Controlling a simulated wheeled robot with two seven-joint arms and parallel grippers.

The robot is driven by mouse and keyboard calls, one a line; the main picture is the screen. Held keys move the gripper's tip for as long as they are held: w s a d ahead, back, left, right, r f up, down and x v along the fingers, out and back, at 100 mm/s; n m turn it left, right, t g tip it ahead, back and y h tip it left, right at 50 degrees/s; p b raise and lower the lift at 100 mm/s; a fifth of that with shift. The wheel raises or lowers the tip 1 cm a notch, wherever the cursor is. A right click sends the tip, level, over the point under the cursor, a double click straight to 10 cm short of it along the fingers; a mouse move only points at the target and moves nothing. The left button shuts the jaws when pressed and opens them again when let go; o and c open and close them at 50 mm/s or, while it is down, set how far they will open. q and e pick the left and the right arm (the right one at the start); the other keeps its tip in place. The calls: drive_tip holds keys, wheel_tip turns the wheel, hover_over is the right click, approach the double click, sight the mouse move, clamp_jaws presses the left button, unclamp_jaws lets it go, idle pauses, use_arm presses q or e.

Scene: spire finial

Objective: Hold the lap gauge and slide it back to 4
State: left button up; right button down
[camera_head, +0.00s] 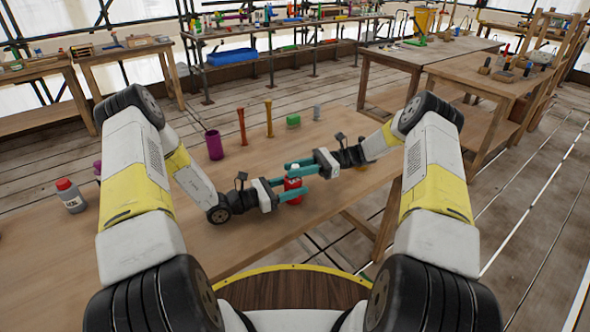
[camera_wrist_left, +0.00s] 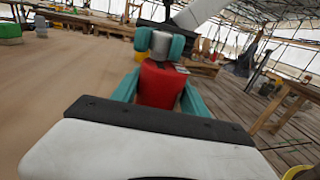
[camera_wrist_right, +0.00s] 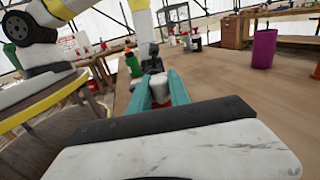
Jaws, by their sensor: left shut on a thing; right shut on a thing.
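The lap gauge appears to be the red body (camera_head: 294,183) with a pale grey cylinder at its top, held between my two grippers over the bench. My left gripper (camera_head: 287,190) has its teal fingers shut on the red body. The left wrist view shows the red body (camera_wrist_left: 160,84) between those fingers and the grey cylinder (camera_wrist_left: 161,46) beyond it. My right gripper (camera_head: 300,167) is shut on the grey cylinder, which also shows in the right wrist view (camera_wrist_right: 160,86). The two grippers are close together. No scale marks or number can be read.
On the wooden bench (camera_head: 255,232) stand a purple cup (camera_head: 214,145), two orange-brown posts (camera_head: 241,127), a green block (camera_head: 293,121), and a small grey bottle (camera_head: 317,112). A red-capped bottle (camera_head: 70,196) is at the left. Bench surface near the front left is clear.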

sight(286, 178)
drive_tip(key=shift+s+a, duration=0.5)
drive_tip(key=shift+a, duration=0.25)
drive_tip(key=shift+s+a, duration=0.45)
drive_tip(key=shift+a, duration=0.25)
drive_tip(key=c, duration=1.2)
unclamp_jaws()
drive_tip(key=shift+c, duration=0.2)
drive_tip(key=shift+o, duration=0.2)
drive_tip(key=shift+d, duration=0.1)
drive_tip(key=v, duration=1.2)
